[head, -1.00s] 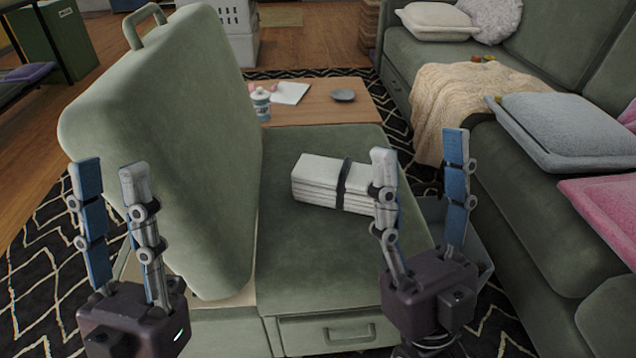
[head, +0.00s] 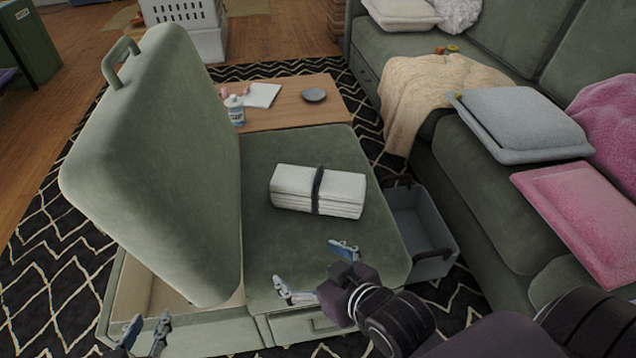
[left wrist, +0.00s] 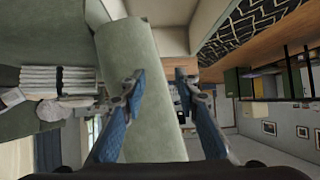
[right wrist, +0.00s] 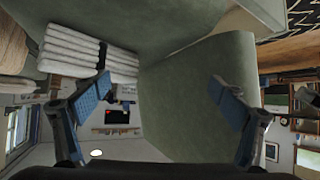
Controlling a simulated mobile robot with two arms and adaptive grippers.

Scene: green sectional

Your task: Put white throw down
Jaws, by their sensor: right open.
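The white throw (head: 292,187) is folded into a block with a dark strap around it. It rests on the green seat cushion (head: 268,245) in the head view, and it also shows in the left wrist view (left wrist: 58,80) and the right wrist view (right wrist: 75,52). My right gripper (head: 314,270) is open and empty in front of the throw, over the near part of the cushion, apart from it. My left gripper (head: 145,335) is at the bottom left, low in front of the ottoman; its fingers are apart and empty in the left wrist view (left wrist: 160,85).
A raised green lid cushion (head: 150,165) stands left of the throw, above an open storage box (head: 150,285). A grey bin (head: 432,262) sits right of the seat. A wooden table (head: 300,112) is behind. The sectional (head: 470,190) with cushions and a cream blanket (head: 425,85) fills the right.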

